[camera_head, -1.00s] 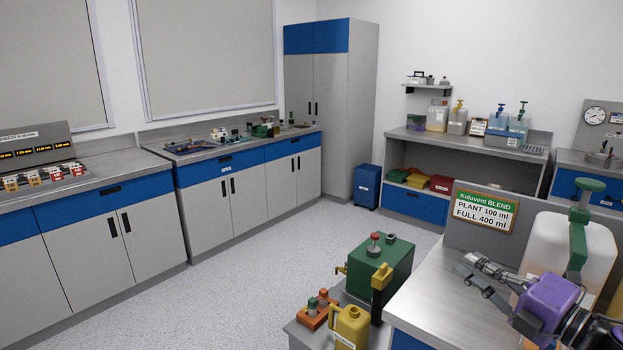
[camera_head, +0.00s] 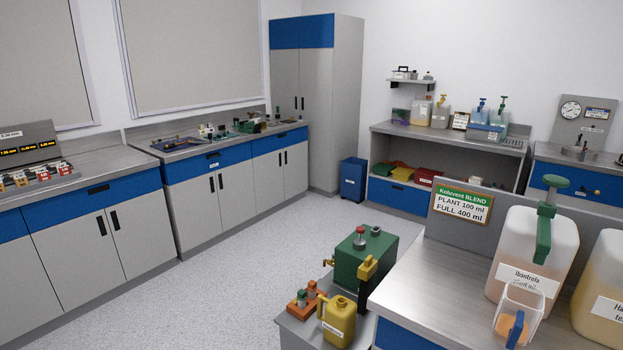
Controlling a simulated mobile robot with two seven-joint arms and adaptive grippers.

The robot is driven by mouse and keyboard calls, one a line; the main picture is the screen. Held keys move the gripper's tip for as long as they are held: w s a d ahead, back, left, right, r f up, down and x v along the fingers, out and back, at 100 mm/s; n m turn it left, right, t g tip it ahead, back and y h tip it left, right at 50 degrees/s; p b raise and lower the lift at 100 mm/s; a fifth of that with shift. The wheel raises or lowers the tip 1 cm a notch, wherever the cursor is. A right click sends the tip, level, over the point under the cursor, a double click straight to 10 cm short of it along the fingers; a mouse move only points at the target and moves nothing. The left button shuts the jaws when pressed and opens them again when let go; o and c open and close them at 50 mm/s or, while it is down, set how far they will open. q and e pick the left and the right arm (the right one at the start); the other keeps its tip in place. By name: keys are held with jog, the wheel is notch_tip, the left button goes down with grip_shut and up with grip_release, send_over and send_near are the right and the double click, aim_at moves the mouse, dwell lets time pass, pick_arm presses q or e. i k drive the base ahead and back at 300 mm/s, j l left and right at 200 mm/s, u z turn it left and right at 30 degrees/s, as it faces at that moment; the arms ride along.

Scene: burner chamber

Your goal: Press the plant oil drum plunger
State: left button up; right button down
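The plant oil drum (camera_head: 533,245) is a translucent, pinkish container on the grey bench at the right, with a white label whose lower line is partly hidden. Its green plunger (camera_head: 546,222) stands on top, with a flat round head and a green spout hanging down the front. A clear jug (camera_head: 517,303) stands in front of the drum, below the spout; an orange and blue part shows low on it. Neither of my grippers is in view.
A yellowish drum (camera_head: 603,285) stands right of the plant oil drum, cut by the edge. A blend sign (camera_head: 462,204) leans on the back panel. A lower cart holds a green box (camera_head: 365,258) and a yellow can (camera_head: 338,319). Bare bench top (camera_head: 435,277) lies left.

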aim_at(555, 182)
jog(key=k+z, duration=0.1)
jog(key=z, duration=1.25)
